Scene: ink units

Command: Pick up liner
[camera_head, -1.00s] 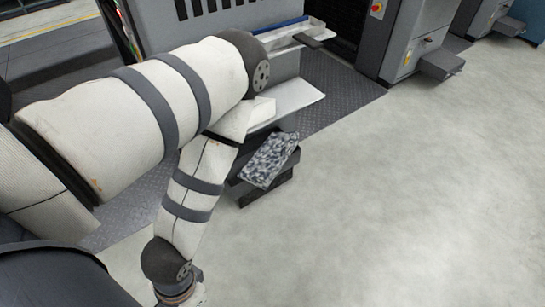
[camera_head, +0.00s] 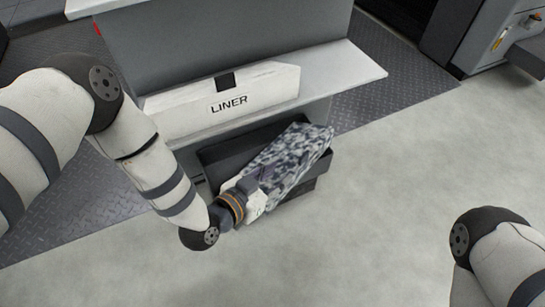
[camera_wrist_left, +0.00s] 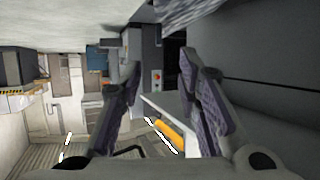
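The liner is a long white box marked LINER (camera_head: 232,102), lying on the pale shelf of a grey stand in the head view. It has a small black patch at its upper middle. My left gripper (camera_head: 262,182) is below and to the right of the liner, over the camouflage-patterned block, and apart from the liner. In the left wrist view its two fingers (camera_wrist_left: 158,62) stand apart with nothing held between them. The liner is not clearly identifiable there. My right arm comes in at the lower right, its gripper out of frame.
The grey-and-white mottled block (camera_head: 290,152) lies tilted on a dark bin (camera_head: 222,160) under the shelf (camera_head: 345,72). A grey machine (camera_head: 490,35) stands at the upper right.

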